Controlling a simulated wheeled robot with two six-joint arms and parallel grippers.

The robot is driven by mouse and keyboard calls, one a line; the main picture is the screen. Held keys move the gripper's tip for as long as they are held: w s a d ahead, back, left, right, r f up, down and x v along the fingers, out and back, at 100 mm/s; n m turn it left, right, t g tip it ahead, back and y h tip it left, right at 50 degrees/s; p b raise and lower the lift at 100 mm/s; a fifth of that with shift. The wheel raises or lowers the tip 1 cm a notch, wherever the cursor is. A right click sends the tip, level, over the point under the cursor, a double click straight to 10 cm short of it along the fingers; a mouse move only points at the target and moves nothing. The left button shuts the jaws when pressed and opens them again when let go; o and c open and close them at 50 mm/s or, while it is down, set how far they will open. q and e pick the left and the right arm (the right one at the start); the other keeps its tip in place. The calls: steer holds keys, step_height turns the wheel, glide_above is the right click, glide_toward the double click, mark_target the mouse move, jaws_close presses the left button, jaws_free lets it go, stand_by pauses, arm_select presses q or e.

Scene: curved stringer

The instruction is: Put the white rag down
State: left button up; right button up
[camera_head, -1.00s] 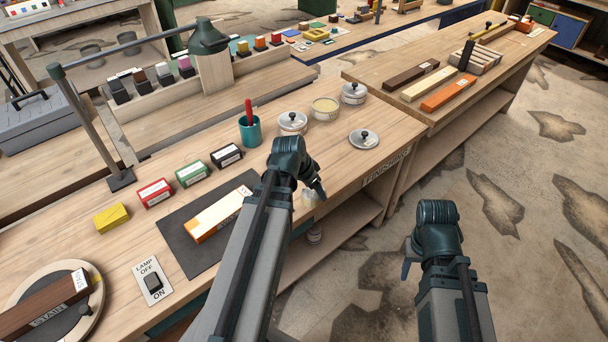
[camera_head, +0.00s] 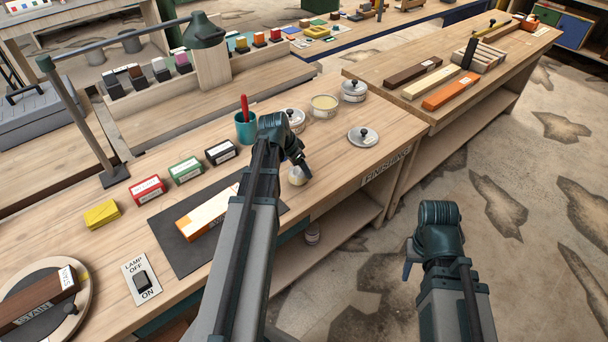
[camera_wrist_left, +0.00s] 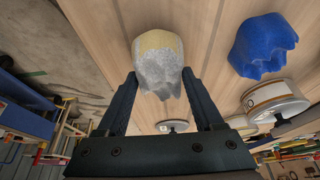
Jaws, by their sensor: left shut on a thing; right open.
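The white rag (camera_head: 297,176) is a small pale bundle with a yellowish patch, at the front part of the finishing bench. My left gripper (camera_head: 306,168) points down and is shut on it. In the left wrist view the rag (camera_wrist_left: 158,65) sits between the two fingertips (camera_wrist_left: 160,85), with bare wood close behind it. I cannot tell whether it touches the bench top. My right gripper (camera_head: 408,262) hangs past the bench over the floor; only a sliver of it shows, open and empty.
A blue rag (camera_wrist_left: 263,45) lies near the white one in the left wrist view; my arm hides it in the head view. Bench top (camera_head: 340,160) towards the right is clear.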

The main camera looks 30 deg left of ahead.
arm_select(q)
steer(key=shift+f+b, duration=0.45)
steer(key=shift+f, duration=0.6)
steer(key=shift+d, duration=0.1)
arm_select(e)
steer(key=shift+w+d+f, duration=0.15)
steer(key=shift+d+f, duration=0.15)
steer(key=shift+f, duration=0.2)
steer(key=shift+w+d+f, duration=0.15)
steer(key=shift+d+f, duration=0.1)
steer(key=shift+f, duration=0.2)
arm_select(q)
steer(key=o, duration=1.2)
arm_select(e)
steer(key=shift+f, duration=0.1)
